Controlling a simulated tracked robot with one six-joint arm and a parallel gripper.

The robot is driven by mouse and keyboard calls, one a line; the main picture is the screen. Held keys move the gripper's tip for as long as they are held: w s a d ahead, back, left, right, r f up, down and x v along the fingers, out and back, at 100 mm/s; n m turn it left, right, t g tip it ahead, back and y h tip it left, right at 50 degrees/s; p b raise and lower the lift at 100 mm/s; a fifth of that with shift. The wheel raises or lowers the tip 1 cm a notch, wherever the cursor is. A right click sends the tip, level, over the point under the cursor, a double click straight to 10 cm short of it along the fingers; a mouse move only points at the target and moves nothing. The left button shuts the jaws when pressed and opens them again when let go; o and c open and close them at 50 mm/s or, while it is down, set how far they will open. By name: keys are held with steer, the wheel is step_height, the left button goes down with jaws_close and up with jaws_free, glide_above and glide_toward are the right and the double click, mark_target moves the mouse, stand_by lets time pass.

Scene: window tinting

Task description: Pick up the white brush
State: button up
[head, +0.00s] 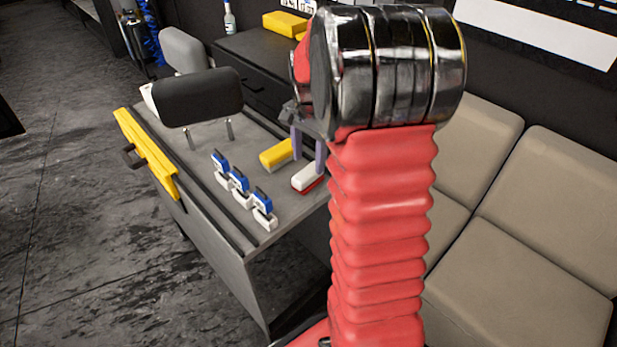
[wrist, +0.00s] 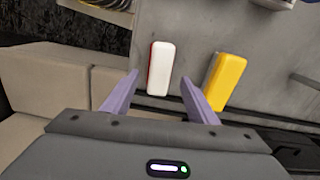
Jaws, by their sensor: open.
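The white brush (head: 307,176) is a small block with a white top and a red lower layer, lying on the grey table (head: 225,240) near its right edge. It also shows in the wrist view (wrist: 159,68), lying ahead of the fingertips and between their lines. My gripper (wrist: 160,92) is open and empty, with its two purple fingers spread. In the head view my gripper (head: 308,150) is partly hidden by my arm, and its fingers are over the table close to the brush.
A yellow brush (head: 276,154) lies beside the white one, near the right finger in the wrist view (wrist: 226,80). A black headrest-like pad (head: 197,97) stands behind. A beige sofa (head: 540,225) is at the right.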

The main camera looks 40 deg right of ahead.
mark_target(308, 171)
steer(key=shift+f, duration=0.25)
steer(key=shift+a+f, duration=0.1)
steer(key=shift+f, duration=2.4)
steer(key=shift+c, duration=0.7)
steer(key=c, duration=0.8)
steer(key=shift+r, duration=0.15)
steer(key=shift+c, duration=0.2)
step_height(308, 171, up, 10)
steer(key=shift+f, duration=0.1)
